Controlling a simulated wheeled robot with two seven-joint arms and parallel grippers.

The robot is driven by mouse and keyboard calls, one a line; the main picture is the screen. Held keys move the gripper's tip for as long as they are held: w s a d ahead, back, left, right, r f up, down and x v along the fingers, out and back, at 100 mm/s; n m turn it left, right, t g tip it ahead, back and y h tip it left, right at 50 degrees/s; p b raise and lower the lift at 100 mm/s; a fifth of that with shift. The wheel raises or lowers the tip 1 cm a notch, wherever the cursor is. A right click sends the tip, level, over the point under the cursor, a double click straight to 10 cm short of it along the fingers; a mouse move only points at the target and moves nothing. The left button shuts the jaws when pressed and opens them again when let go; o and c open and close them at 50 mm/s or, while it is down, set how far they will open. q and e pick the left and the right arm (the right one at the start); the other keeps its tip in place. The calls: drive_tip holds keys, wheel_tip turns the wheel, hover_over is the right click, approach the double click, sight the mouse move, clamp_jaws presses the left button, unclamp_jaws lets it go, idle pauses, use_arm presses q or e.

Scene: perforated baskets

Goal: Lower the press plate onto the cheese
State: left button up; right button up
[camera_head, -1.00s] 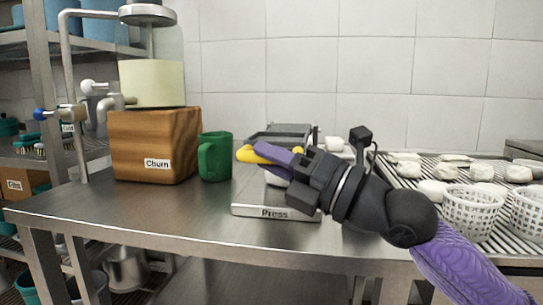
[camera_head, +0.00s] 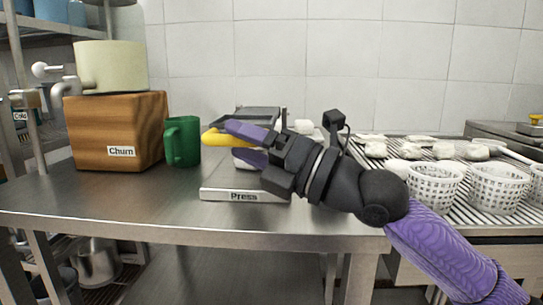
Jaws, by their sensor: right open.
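The press (camera_head: 220,194) is a grey metal stand labelled "Press" on the steel table, with a dark plate-like top part (camera_head: 262,113) behind my gripper. My right gripper (camera_head: 228,142) is in front of the press, its purple fingers apart and pointing left. A yellow piece (camera_head: 212,138) shows between and past the fingertips; I cannot tell whether it belongs to the press or the gripper. A pale surface shows just below the fingers; I cannot tell if it is the cheese. My gripper hides most of the press's middle. My left gripper is not in view.
A green mug (camera_head: 182,142) stands left of the press, beside a wooden box (camera_head: 115,125) labelled "Churn". At right, white perforated baskets (camera_head: 434,187) and several white lumps (camera_head: 443,151) sit on a slatted rack. The table front (camera_head: 120,205) is clear.

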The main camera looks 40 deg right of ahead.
drive_tip(key=b+v, duration=0.1)
drive_tip(key=v, duration=0.1)
drive_tip(key=b+v, duration=0.1)
drive_tip(key=v, duration=0.1)
drive_tip(key=shift+w+a+f, duration=0.1)
drive_tip(key=shift+f, duration=0.15)
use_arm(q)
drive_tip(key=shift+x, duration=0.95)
use_arm(e)
drive_tip(key=v, duration=0.5)
drive_tip(key=shift+r, duration=0.3)
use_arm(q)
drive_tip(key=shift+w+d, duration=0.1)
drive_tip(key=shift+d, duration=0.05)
